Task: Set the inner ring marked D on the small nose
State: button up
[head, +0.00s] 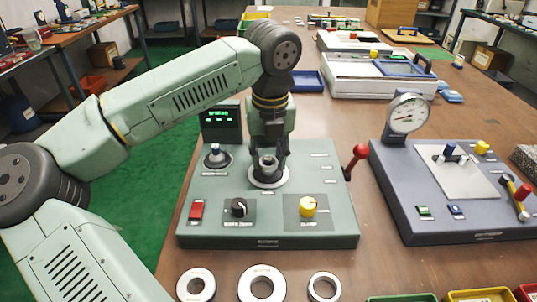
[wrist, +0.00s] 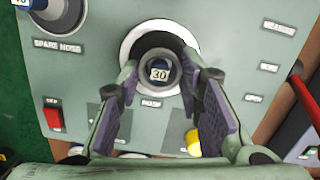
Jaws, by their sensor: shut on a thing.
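My gripper (head: 268,156) reaches straight down over the green-grey panel (head: 225,183). In the wrist view its purple-padded fingers (wrist: 160,76) are shut on a small dark grey ring (wrist: 157,90). The ring surrounds a dark blue nose (wrist: 159,63) with a label that reads 30. I cannot tell whether the ring is fully down on the nose, and no letter D shows on it. A wide white-rimmed disc (wrist: 130,43) lies around it, also visible in the head view (head: 268,184). The spare nose (head: 217,155) stands to the left on the panel.
Three pale rings, left (head: 184,287), middle (head: 246,287) and right (head: 313,289), lie on the table in front. A red-knobbed lever (head: 355,158) stands at the panel's right edge. A yellow knob (head: 308,206) is in front right. A dial gauge (head: 407,113) stands further right.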

jog(key=shift+f+b, duration=0.7)
jog(key=shift+f, duration=0.15)
jog(key=o, duration=1.2)
jog(key=shift+o, duration=0.2)
jog(key=shift+r, duration=0.1)
notch_tip(320, 180, up, 12)
jog(key=s, duration=0.1)
jog(key=shift+s, duration=0.25)
jog(key=shift+d, duration=0.1)
